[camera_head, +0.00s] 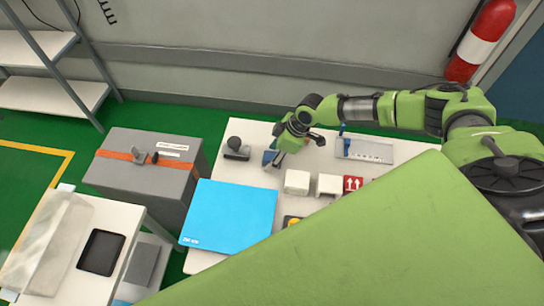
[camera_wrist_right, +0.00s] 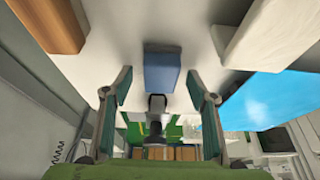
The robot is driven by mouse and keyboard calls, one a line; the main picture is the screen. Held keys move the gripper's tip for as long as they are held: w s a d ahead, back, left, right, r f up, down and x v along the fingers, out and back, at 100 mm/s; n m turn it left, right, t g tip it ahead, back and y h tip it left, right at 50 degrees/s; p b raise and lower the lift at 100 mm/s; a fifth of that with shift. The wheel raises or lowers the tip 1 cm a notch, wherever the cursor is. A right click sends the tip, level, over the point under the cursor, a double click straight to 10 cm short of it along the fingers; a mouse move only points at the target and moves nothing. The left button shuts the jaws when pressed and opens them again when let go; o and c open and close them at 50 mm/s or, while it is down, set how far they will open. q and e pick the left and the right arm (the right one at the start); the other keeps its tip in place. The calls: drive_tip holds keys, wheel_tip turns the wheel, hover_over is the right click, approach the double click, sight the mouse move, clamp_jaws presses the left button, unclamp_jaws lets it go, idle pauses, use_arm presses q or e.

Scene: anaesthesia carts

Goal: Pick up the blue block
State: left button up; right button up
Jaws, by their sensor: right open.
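The blue block (camera_head: 268,157) is on the white tabletop (camera_head: 243,175), just left of my right gripper in the head view and partly hidden by it. In the right wrist view the blue block (camera_wrist_right: 162,72) lies ahead, roughly centred between the two fingers. My right gripper (camera_head: 279,160) is open and low over the table near the block. Its fingers also show spread on either side in the wrist view (camera_wrist_right: 161,88), with no clear contact with the block. My left gripper is not in view.
A dark object (camera_head: 237,149) stands left of the block. White boxes (camera_head: 297,181) stand close to its right, beside a red arrow label (camera_head: 353,184). A flat bright blue panel (camera_head: 229,215) lies in front. A grey case (camera_head: 145,185) is left of the table.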

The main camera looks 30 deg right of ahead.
drive_tip(key=shift+w+a+f, duration=0.1)
drive_tip(key=shift+f, duration=0.3)
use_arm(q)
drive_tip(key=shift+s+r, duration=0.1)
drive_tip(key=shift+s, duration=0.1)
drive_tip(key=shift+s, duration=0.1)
use_arm(e)
drive_tip(key=c, duration=1.2)
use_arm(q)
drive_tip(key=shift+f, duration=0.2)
use_arm(e)
drive_tip(key=shift+r, duration=0.15)
